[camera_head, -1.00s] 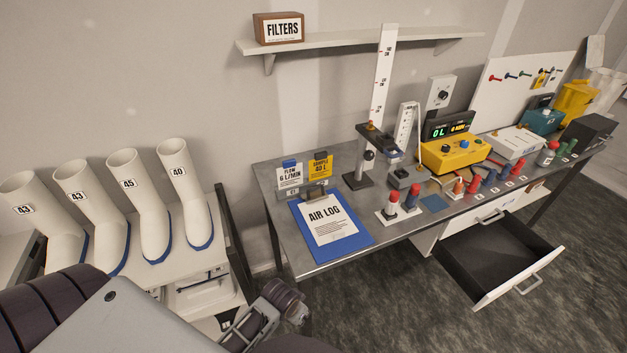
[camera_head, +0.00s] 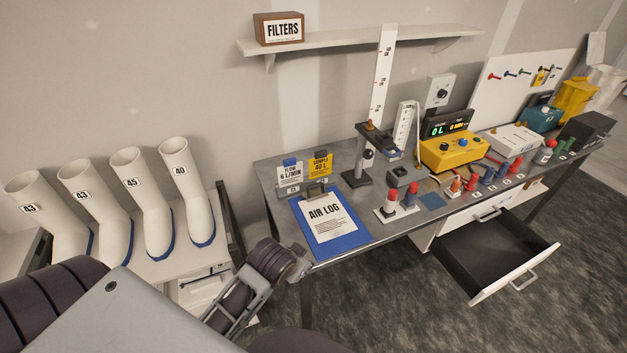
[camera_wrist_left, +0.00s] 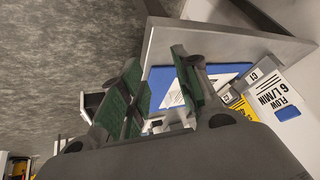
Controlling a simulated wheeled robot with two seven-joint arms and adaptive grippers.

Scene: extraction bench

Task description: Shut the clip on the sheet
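A blue clipboard (camera_head: 350,241) lies on the left end of the metal bench, with a white AIR LOG sheet (camera_head: 330,222) on it. The clip (camera_head: 316,190) is a small dark piece at the board's far edge; whether it is open or shut is too small to tell. My left arm reaches in from the lower left, its front part off the bench's near left corner. In the left wrist view my left gripper (camera_wrist_left: 156,57) is open and empty, its green-padded fingers apart. The board (camera_wrist_left: 222,76) shows beyond and between them, apart from them. My right gripper is not in view.
FLOW (camera_head: 289,175) and SAMPLE (camera_head: 320,166) cards stand behind the board. A stand with a tall scale (camera_head: 383,80) and red-topped pieces (camera_head: 411,195) are to its right. An open drawer (camera_head: 500,255) juts out at the front. White boots (camera_head: 140,200) stand left.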

